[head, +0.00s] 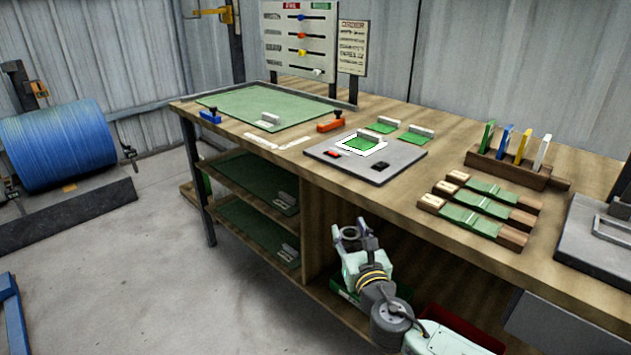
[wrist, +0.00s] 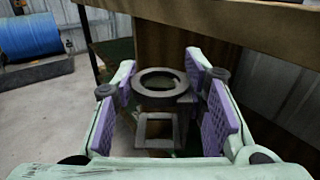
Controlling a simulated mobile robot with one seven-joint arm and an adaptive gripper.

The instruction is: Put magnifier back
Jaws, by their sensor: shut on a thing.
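The magnifier (wrist: 160,96) is a dark grey piece with a round ring on top and a square open frame below. In the wrist view it sits between the two purple-padded fingers of my gripper (wrist: 163,86), which is shut on it. In the head view my gripper (head: 359,242) is in front of the workbench, below the top's front edge. The magnifier's ring shows there at the fingertips (head: 339,233). Its ring and frame look empty of anything else.
The wooden workbench (head: 400,197) carries a grey inspection plate (head: 400,153) with a white-framed green swatch, a green mat (head: 235,105), swatch boards (head: 475,217) and a rack of coloured tags (head: 510,168). Shelves (head: 262,228) lie under its left side.

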